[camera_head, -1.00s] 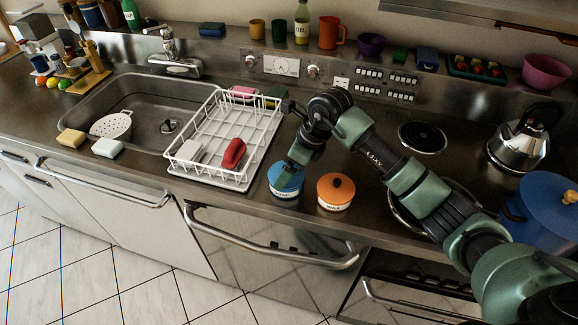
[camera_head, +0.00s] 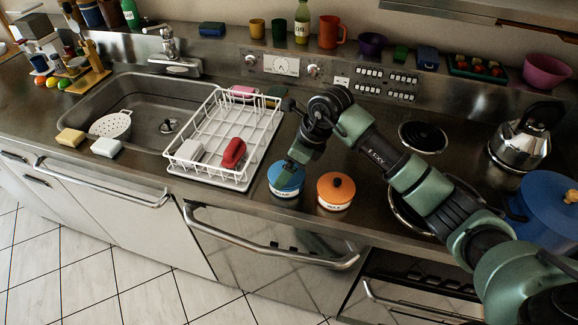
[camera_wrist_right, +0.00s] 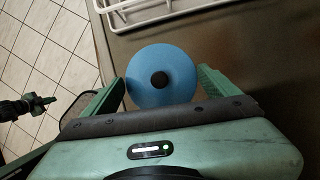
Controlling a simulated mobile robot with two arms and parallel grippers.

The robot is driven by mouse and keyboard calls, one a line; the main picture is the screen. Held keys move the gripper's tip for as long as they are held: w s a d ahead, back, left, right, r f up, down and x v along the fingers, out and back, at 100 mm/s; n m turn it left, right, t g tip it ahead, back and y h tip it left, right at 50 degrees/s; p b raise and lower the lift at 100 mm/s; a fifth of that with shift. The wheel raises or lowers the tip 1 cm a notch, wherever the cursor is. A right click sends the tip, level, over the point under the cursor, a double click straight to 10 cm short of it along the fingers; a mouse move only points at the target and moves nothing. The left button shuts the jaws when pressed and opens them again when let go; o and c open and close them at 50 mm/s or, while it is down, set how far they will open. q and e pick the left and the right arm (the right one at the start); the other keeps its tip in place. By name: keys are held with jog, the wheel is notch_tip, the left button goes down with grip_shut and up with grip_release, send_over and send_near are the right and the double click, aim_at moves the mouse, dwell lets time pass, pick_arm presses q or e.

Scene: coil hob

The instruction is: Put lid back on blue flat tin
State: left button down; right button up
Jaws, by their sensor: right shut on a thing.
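The blue flat tin (camera_head: 284,192) with a white label stands on the steel counter, between the dish rack and an orange tin. My right gripper (camera_head: 289,168) points down over it and hides part of its top. In the right wrist view the round blue lid (camera_wrist_right: 145,93) with a dark knob (camera_wrist_right: 159,80) lies between the two green fingers of my right gripper (camera_wrist_right: 162,92), which is shut on it. The lid appears to sit on or very close to the tin; the seam cannot be made out. My left gripper is not in view.
The orange tin (camera_head: 335,193) stands close on the right. The white dish rack (camera_head: 215,180) with a red item (camera_head: 233,152) is close on the left. The counter's front edge is near. A kettle (camera_head: 522,140) and blue pot (camera_head: 545,215) stand at the right.

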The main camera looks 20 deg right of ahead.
jog(key=shift+f+b, duration=0.15)
jog(key=shift+b, duration=0.45)
dwell(1.1)
jog(key=o, duration=1.1)
jog(key=shift+r+p, duration=1.85)
jog(key=shift+r, duration=1.65)
